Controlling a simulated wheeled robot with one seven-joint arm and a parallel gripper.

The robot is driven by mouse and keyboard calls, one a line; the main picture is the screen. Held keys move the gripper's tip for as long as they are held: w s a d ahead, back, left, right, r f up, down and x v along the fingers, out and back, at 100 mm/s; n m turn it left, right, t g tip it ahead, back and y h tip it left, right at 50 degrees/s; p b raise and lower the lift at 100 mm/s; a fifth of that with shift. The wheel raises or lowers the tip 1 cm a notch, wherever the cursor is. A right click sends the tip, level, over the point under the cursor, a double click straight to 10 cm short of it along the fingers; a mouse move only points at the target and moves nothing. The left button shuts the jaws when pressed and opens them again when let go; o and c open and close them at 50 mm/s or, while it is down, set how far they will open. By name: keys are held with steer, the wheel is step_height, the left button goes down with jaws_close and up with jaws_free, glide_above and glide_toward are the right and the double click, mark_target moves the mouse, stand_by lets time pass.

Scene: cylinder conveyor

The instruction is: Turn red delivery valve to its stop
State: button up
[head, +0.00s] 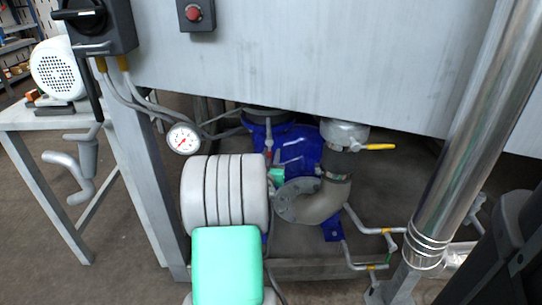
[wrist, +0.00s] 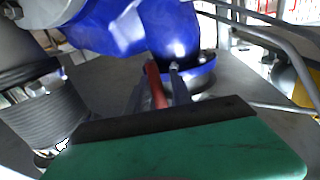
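The red delivery valve's handle (wrist: 155,85) shows in the wrist view as a narrow red lever in front of blue pump casing. My gripper (wrist: 160,88) reaches to it, with one grey finger on each side of the lever. Whether both fingers press on it I cannot tell. In the head view a small bit of the red handle (head: 268,155) shows beside my gripper (head: 272,158), under the grey panel. The valve's body and stop are hidden.
The blue pump (head: 298,150) and a curved grey pipe (head: 312,203) lie right of my gripper. A yellow-handled valve (head: 379,147) sits farther right. A pressure gauge (head: 183,139) hangs at left. The grey panel (head: 330,60) overhangs the space, and a steel pipe (head: 475,125) stands at right.

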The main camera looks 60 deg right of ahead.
jaws_close()
stand_by(1.1)
